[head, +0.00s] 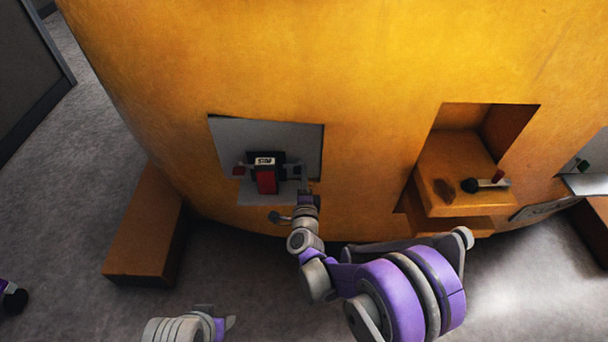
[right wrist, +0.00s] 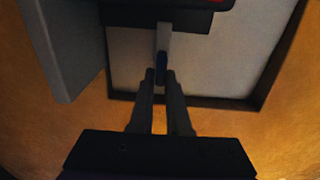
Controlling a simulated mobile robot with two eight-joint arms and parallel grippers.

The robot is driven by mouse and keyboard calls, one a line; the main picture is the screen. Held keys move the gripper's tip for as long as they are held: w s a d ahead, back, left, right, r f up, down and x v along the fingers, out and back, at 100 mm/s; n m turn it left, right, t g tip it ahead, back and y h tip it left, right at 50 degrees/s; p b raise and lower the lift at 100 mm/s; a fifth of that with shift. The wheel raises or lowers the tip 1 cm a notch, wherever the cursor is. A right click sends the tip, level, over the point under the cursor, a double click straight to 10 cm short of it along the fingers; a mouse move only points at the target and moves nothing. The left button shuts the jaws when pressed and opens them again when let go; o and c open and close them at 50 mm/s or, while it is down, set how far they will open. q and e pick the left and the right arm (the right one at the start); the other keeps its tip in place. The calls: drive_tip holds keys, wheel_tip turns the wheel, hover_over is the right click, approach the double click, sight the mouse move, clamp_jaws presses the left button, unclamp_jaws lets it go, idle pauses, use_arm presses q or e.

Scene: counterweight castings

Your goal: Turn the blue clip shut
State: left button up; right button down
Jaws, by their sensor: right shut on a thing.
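The blue clip (right wrist: 161,68) shows in the right wrist view as a small dark-blue piece on a pale upright stem below a black block. My right gripper (right wrist: 160,78) has its two fingers closed around its lower end. In the head view my right gripper (head: 306,187) reaches the lower right of a black fitting (head: 265,157) with a pale label and a red front. The clip cannot be made out there, as the gripper covers that spot. My left gripper's fingers are not in view.
The fitting sits at a grey recess panel (head: 225,140) in a large orange casting (head: 330,60). A grey plate (right wrist: 65,45) stands close left of my fingers. An orange ledge (head: 470,200) holding a dark-handled piece (head: 484,185) is to the right. An orange block (head: 145,240) stands on the floor.

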idle(0.4)
drive_tip(key=c, duration=0.9)
unclamp_jaws()
drive_tip(key=shift+s, duration=0.1)
drive_tip(key=s+p, duration=0.1)
drive_tip(key=s, duration=0.9)
drive_tip(key=shift+s, duration=0.35)
